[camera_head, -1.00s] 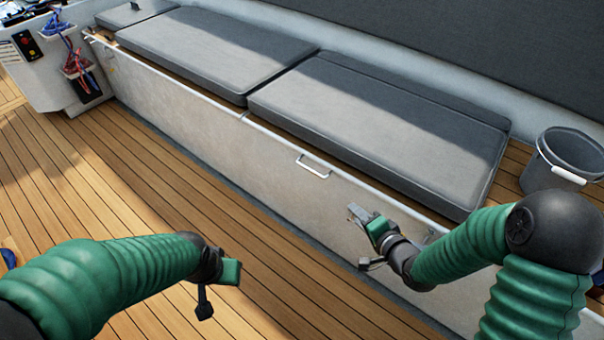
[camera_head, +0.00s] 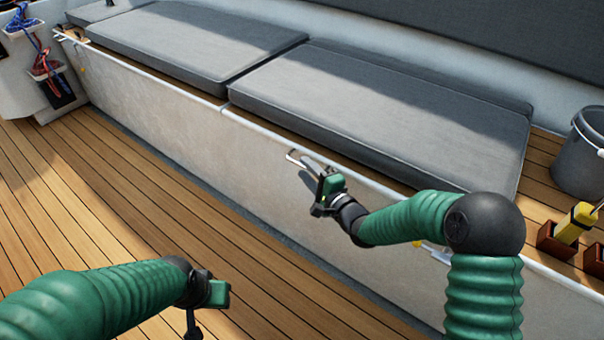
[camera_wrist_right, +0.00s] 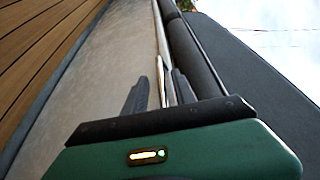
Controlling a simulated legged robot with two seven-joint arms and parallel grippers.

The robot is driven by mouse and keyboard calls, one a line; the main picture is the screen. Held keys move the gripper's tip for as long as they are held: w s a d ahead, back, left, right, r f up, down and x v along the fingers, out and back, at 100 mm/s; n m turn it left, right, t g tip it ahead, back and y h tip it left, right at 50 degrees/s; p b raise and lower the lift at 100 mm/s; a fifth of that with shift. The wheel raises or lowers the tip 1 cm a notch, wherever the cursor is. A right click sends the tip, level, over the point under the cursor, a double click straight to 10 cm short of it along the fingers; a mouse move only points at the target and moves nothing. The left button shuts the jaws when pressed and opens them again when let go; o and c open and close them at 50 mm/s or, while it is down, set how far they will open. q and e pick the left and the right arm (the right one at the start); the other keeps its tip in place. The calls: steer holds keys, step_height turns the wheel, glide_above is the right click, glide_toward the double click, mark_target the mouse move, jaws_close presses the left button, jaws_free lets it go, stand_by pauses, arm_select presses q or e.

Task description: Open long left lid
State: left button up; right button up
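The long bench locker has a pale front face (camera_head: 160,125) and grey cushions (camera_head: 385,115) on top. A silver bar handle (camera_head: 292,157) is on the upper front, near the lid edge; the lid looks closed. My right gripper (camera_head: 318,174) is at this handle and covers part of it. In the right wrist view, its two dark fingers (camera_wrist_right: 160,92) are apart. A bright metal bar (camera_wrist_right: 160,74), apparently the handle, runs between them; I cannot tell whether they touch it. My left gripper (camera_head: 218,293) is over the deck, away from the bench; its fingers are unclear.
A grey bucket (camera_head: 580,155) and a yellow tool (camera_head: 575,222) in a brown holder (camera_head: 553,243) are at the right. Ropes (camera_head: 40,65) hang at the far left. The wooden deck (camera_head: 130,215) before the bench is clear.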

steer(key=shift+x, duration=0.8)
steer(key=shift+w+a+b, duration=0.3)
steer(key=shift+w, duration=0.15)
jaws_close()
steer(key=shift+s+f, duration=0.1)
steer(key=shift+f, duration=0.15)
